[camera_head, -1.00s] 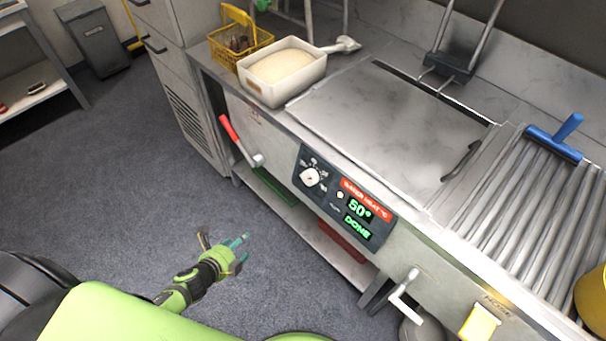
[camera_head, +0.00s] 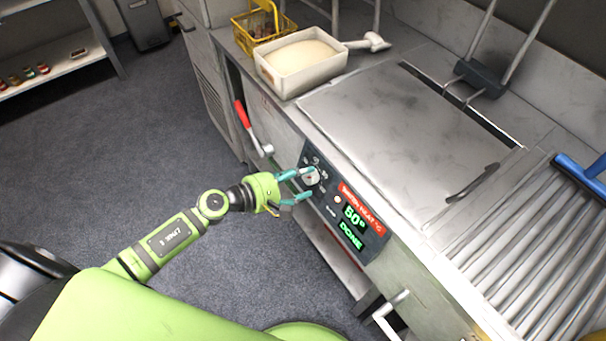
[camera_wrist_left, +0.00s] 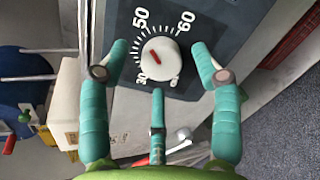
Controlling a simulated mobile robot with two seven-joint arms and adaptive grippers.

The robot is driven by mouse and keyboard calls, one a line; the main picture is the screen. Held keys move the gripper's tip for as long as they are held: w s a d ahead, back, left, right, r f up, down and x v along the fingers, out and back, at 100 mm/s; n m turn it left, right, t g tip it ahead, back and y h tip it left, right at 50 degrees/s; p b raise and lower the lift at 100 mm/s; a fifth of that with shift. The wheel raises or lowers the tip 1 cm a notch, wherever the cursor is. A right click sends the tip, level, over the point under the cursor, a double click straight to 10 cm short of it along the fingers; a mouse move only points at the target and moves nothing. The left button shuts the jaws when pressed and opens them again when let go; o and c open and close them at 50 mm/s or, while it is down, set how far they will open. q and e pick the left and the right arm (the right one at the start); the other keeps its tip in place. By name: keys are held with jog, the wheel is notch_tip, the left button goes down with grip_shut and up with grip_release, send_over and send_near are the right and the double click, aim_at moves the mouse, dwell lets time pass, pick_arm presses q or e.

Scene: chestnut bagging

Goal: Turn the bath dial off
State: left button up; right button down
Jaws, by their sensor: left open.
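The bath dial (camera_head: 312,178) is a round white knob with a red mark on the dark control panel of the steel bath. In the left wrist view the dial (camera_wrist_left: 160,62) shows whole, its red mark pointing up and left, between the 30 and 50 markings. My left gripper (camera_head: 308,184) is open, its teal fingers at the panel on either side of the dial. In the wrist view its fingertips (camera_wrist_left: 158,70) flank the dial without visibly touching it. A display (camera_head: 351,228) beside it reads 50° and DONE. My right gripper is not in view.
A red-handled lever (camera_head: 243,114) sticks out left of the panel. A white tub (camera_head: 300,80) and a yellow basket (camera_head: 240,38) stand on the counter above. A crank handle (camera_head: 392,304) juts out lower right. The floor on the left is clear.

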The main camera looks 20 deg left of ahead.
pick_arm(q)
jog(key=shift+w+d+f, duration=0.15)
jog(key=shift+w+d, duration=0.25)
jog(key=shift+w, duration=0.05)
jog(key=c, duration=1.2)
jog(key=shift+o, duration=0.2)
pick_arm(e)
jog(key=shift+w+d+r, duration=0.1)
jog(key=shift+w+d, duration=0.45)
pick_arm(q)
jog(key=shift+n, duration=0.3)
